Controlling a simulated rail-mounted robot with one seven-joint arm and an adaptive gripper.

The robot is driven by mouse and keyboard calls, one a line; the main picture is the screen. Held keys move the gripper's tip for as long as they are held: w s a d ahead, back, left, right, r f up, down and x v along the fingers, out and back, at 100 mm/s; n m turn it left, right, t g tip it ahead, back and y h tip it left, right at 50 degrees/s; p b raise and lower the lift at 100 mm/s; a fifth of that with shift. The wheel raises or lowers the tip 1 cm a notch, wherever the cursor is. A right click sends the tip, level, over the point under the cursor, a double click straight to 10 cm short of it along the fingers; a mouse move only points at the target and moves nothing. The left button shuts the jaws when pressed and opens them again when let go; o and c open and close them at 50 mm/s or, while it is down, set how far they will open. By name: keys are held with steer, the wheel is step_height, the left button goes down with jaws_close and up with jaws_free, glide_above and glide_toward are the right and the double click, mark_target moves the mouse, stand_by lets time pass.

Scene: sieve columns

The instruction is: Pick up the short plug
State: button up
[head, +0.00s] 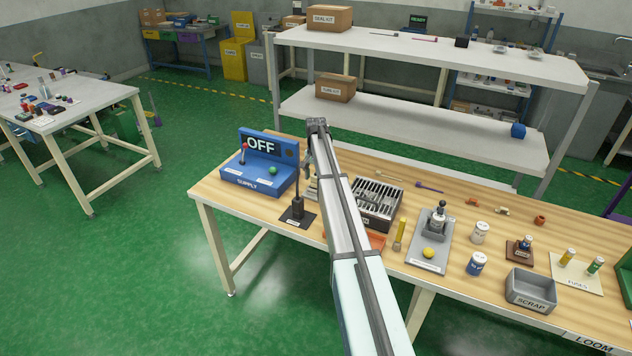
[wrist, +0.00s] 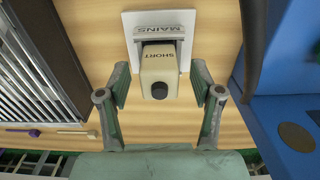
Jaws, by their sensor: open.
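The short plug (wrist: 160,68) is a cream block marked SHORT with a dark round knob on its near end. In the wrist view it stands at a white plate marked MAINS (wrist: 187,20). Whether it is seated in a socket I cannot tell. My gripper (wrist: 159,82) is open, with one finger on each side of the plug and a gap on both sides. In the head view my gripper (head: 309,163) is above the bench between the blue supply box and the slotted rack, and my arm hides most of the plug.
The blue supply box (head: 257,178), showing OFF, stands close on the left, with a black upright post (head: 297,208) in front. The slotted metal rack (head: 377,204) is close on the right. Further right are a grey press stand (head: 430,240), jars and a scrap bin (head: 531,290).

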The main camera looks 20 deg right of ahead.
steer(key=shift+f, duration=0.45)
jaws_close()
